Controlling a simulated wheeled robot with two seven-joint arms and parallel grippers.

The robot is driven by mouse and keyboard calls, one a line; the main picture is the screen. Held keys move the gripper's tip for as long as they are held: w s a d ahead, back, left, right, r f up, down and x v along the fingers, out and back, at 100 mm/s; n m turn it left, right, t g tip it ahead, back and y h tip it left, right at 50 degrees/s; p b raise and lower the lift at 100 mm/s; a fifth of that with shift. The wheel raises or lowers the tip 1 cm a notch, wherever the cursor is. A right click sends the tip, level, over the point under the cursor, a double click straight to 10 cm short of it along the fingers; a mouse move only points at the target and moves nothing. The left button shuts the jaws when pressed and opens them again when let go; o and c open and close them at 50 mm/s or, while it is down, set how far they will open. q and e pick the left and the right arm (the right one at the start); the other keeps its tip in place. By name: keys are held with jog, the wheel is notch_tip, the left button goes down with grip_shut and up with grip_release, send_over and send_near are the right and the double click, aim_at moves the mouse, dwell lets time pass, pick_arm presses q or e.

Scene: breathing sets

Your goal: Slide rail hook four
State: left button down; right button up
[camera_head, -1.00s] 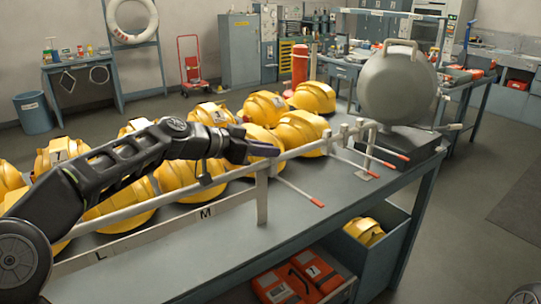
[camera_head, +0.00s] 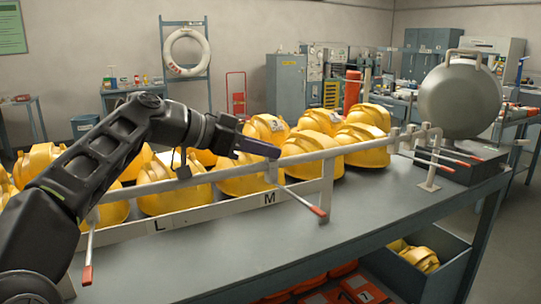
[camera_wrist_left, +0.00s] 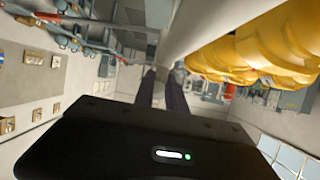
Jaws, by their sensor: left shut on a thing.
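A pale horizontal rail (camera_head: 233,172) runs along the front of the bench above a label strip marked L and M. My left gripper (camera_head: 262,149) is at the rail's top, shut on the upper part of a rail hook (camera_head: 298,198) whose thin rod slants down right to a red tip, left of the rail's post (camera_head: 327,182). In the left wrist view my gripper fingers (camera_wrist_left: 161,88) are close together; what they hold is hard to see. Another red-tipped hook (camera_head: 88,255) hangs at the left. Further red-tipped hooks (camera_head: 447,160) sit at the right end. My right gripper is not in view.
Several yellow helmets (camera_head: 242,180) stand close behind the rail. A grey rounded device (camera_head: 460,95) stands at the bench's right end. The bench top (camera_head: 370,215) in front of the rail is clear. A bin with yellow helmets (camera_head: 421,259) is below.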

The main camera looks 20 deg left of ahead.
pick_arm(q)
jog(key=c, duration=1.4)
grip_release()
jog(key=shift+o, duration=0.2)
jog(key=b+v, duration=0.1)
jog(key=v, duration=0.6)
jog(key=shift+s+a, duration=0.2)
jog(key=shift+s, duration=0.1)
